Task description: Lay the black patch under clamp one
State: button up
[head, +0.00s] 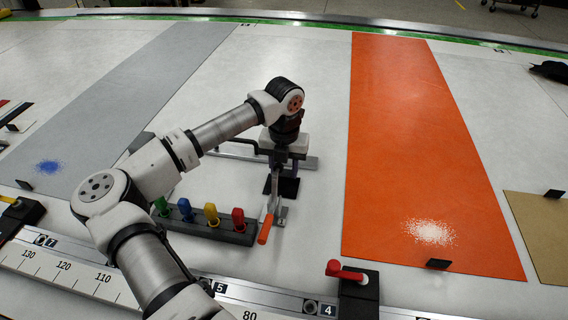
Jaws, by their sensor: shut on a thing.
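The black patch (289,187) is a small dark square, low over or on the white table, directly below my gripper (284,170). My gripper points down and appears shut on the patch; the fingertips are small and partly hidden by the wrist and clamp parts. A metal toggle clamp (281,213) with an orange handle (265,229) stands just in front of the patch. I cannot read a number on it. Whether the patch lies under the clamp's foot or beside it, I cannot tell.
A dark rack (232,236) with green, blue, yellow and red pegs stands left of the clamp. An orange strip (405,150) lies to the right, a grey strip (110,100) to the left. A ruled rail (75,272) with a red-handled block (358,290) runs along the front.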

jog(key=shift+f, duration=0.1)
jog(key=shift+f, duration=0.15)
jog(key=o, duration=0.9)
jog(key=shift+r, duration=0.35)
jog(key=shift+r+b, duration=0.35)
notch_tip(320, 180, up, 11)
jog(key=b, duration=0.3)
jog(key=shift+r, duration=0.1)
